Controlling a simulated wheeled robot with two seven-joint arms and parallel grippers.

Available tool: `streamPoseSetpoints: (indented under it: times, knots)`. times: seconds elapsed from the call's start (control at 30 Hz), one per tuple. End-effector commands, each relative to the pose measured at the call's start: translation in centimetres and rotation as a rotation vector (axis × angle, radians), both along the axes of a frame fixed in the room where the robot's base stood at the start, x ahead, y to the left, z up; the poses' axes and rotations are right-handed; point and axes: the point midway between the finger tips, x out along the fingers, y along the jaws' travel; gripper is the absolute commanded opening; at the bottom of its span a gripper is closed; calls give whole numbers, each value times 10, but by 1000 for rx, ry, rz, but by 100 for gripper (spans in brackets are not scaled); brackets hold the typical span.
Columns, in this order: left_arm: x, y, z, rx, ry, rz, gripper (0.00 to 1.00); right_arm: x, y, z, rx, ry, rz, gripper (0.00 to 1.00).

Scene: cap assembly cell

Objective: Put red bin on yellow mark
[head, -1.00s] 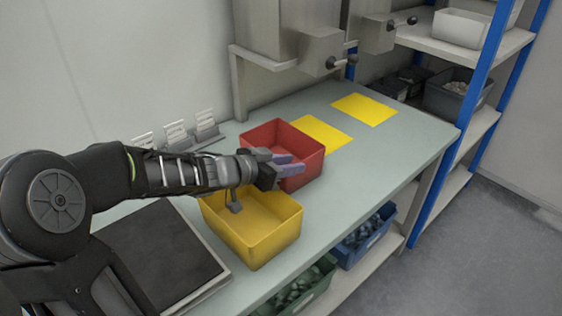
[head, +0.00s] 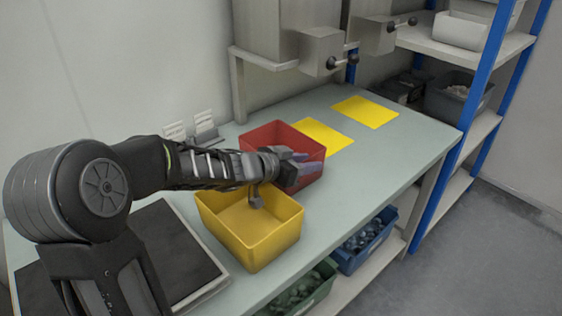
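The red bin (head: 286,134) stands upright on the bench behind the yellow bin. Two flat yellow marks lie on the bench. The nearer yellow mark (head: 326,135) is directly behind the red bin, which hides part of it. The farther yellow mark (head: 365,111) is fully visible and bare. My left gripper (head: 305,171) is at the near side of the red bin, its purple fingers spread apart and overlapping the bin in the picture. Nothing shows held between them, and I cannot tell whether they touch the bin. My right gripper is not in view.
An empty-looking yellow bin (head: 268,247) stands below my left forearm. A dark pad (head: 173,248) lies at the near left. Dispensers with handles (head: 321,52) hang at the back. A shelf rack (head: 472,90) stands right. The bench's right side is clear.

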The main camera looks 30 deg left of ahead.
Motion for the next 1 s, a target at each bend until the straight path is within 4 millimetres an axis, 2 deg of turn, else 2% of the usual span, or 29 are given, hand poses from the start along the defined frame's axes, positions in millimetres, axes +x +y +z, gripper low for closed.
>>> streamPoseSetpoints:
  times: [0.27,0.63,1.0]
  knots:
    - [0,0,0,0,0,0,30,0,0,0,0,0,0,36]
    - [0,0,0,0,0,0,0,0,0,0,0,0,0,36]
    - [0,0,0,-1,0,0,0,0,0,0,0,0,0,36]
